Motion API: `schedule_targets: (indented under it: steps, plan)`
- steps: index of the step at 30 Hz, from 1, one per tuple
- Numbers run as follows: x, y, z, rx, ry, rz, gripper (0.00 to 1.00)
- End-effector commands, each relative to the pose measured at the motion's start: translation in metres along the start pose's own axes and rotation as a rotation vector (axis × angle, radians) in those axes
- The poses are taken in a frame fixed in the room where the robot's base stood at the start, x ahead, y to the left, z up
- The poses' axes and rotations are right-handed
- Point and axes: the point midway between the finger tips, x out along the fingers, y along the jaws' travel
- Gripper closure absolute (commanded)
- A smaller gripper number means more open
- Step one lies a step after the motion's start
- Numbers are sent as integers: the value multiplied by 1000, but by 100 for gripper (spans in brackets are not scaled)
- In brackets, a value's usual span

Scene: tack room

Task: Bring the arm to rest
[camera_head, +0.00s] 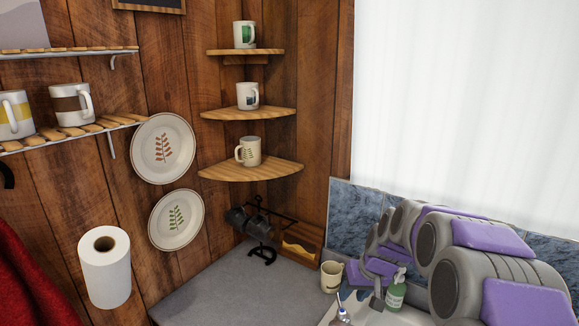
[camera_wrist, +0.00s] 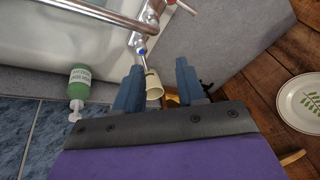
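My arm, grey with purple panels, comes in from the right of the head view and bends down over the sink area. My gripper shows in the wrist view (camera_wrist: 159,66) with its two blue fingers apart and nothing held between them. A cream mug (camera_head: 331,277) stands on the counter by the sink, left of the arm's end. In the wrist view the mug (camera_wrist: 153,86) shows in the gap between the fingers, seemingly beyond them. In the head view the fingers are small and partly hidden by the arm.
A green soap bottle (camera_head: 396,291) stands close to the arm's end, by the sink and tap (camera_wrist: 145,38). The grey counter (camera_head: 225,284) is mostly clear. Corner shelves (camera_head: 250,167) with mugs, wall plates (camera_head: 162,148) and a paper roll (camera_head: 106,268) are to the left.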

Motion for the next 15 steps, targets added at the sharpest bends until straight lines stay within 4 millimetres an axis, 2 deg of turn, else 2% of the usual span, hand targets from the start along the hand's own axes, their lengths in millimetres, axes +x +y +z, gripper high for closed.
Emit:
schedule_targets:
  steps: [1, 6, 14, 15]
  plan:
    - [-6, -12, 19, -7, -22, 2, 61]
    - [-21, -39, 84, -8, -109, 17, 61]
    - [-41, -63, 194, 5, -236, 70, 61]
    - [-42, -65, 212, 10, -259, 79, 61]
